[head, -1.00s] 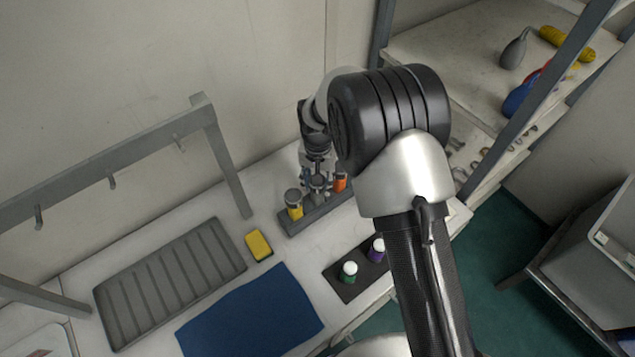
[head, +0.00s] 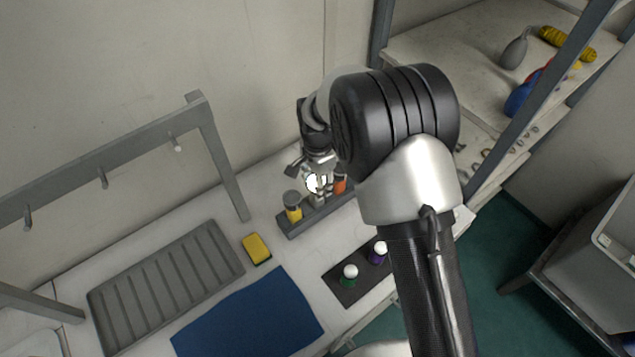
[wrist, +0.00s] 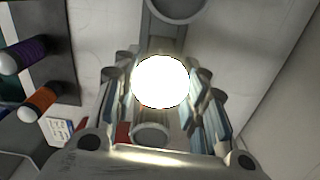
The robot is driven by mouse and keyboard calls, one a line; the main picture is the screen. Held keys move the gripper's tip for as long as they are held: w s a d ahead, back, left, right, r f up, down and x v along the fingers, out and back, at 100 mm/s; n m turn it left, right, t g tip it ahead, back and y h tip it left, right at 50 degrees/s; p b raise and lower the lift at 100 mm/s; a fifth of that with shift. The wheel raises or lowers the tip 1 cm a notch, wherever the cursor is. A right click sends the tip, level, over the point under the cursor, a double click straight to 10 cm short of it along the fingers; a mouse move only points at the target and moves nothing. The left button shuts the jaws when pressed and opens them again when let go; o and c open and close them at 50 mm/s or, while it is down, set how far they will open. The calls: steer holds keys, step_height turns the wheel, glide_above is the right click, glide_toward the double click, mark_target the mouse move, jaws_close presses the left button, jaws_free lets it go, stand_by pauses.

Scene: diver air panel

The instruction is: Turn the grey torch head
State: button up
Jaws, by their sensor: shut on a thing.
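In the head view my gripper (head: 316,178) points down over a dark grey rack (head: 292,232) near the wall. It is shut on the grey torch head, whose lens (head: 317,184) glows white. In the wrist view the lit lens (wrist: 160,82) is a bright disc between my two fingers (wrist: 160,97). The glare hides the rim of the head. A yellow torch with a grey head (head: 293,207) stands to the left in the rack. An orange torch (head: 340,185) stands close on the right, partly hidden by my arm.
A yellow sponge (head: 257,248), a blue cloth (head: 250,318) and a grey ribbed tray (head: 165,285) lie on the bench. A hook rail (head: 105,165) rises at left.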

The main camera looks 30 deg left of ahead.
stand_by(0.5)
steer(key=o, duration=0.8)
step_height(320, 180, up, 12)
stand_by(0.3)
steer(key=shift+o, duration=0.2)
stand_by(0.9)
